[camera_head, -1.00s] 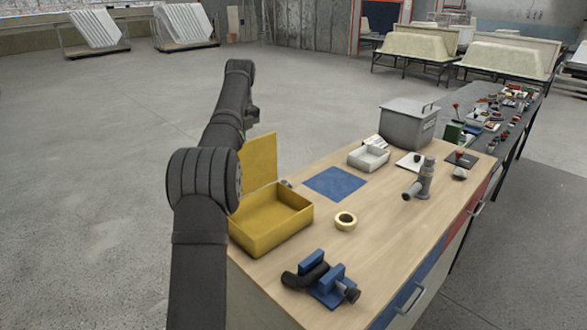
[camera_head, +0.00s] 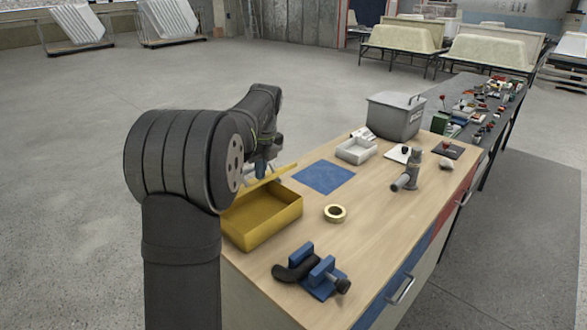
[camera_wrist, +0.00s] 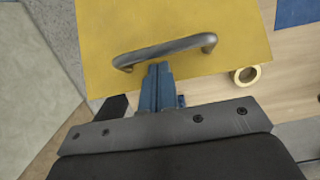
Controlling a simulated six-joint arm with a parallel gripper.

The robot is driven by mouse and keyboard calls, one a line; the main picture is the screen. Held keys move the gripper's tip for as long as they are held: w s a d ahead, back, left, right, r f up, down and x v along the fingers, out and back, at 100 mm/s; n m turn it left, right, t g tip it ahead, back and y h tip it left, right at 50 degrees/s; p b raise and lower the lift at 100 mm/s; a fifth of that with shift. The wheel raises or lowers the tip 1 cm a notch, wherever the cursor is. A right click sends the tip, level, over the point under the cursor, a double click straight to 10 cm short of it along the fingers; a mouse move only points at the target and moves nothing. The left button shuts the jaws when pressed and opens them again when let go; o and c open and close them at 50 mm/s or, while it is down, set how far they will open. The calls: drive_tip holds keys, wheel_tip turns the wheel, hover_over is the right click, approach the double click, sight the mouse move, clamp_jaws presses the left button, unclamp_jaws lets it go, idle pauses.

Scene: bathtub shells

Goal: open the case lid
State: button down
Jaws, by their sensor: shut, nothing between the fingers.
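The yellow case (camera_head: 262,222) stands on the near left of the workbench, and its hollow inside shows. Its lid (camera_head: 272,181) shows almost edge-on along the back of the case, partly raised. The wrist view shows the yellow lid face (camera_wrist: 110,25) with a grey bar handle (camera_wrist: 170,49) on it. My gripper (camera_wrist: 159,68), with blue fingers, is shut and empty, its tips close beside the handle's middle. Whether they touch it I cannot tell. In the head view my gripper (camera_head: 261,170) is at the lid, partly hidden by the lid and arm.
A tape roll (camera_head: 335,213) and a blue vise-like clamp (camera_head: 311,272) are near the case. Behind lie a blue mat (camera_head: 324,177), a white tray (camera_head: 356,150) and a grey bin (camera_head: 395,116). A grey upright tool (camera_head: 408,174) stands right. The bench middle is clear.

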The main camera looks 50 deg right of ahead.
drive_tip(key=s+f+t, duration=0.4)
drive_tip(key=f, duration=0.3)
drive_tip(key=s+a+r+n+g+h, duration=0.1)
drive_tip(key=s+r+n+g, duration=0.2)
drive_tip(key=s+r+n, duration=0.7)
wheel_tip(320, 180, up, 4)
drive_tip(key=n, duration=0.5)
drive_tip(key=shift+a+g+h, duration=0.3)
drive_tip(key=shift+a+h, duration=0.1)
drive_tip(key=w+d+f+m+t+y, duration=0.1)
drive_tip(key=w+f+m+t, duration=0.2)
drive_tip(key=m, duration=1)
drive_tip(key=shift+w+d+f+m+t+y, duration=0.4)
drive_tip(key=shift+w+f, duration=0.3)
drive_tip(key=shift+f, duration=0.2)
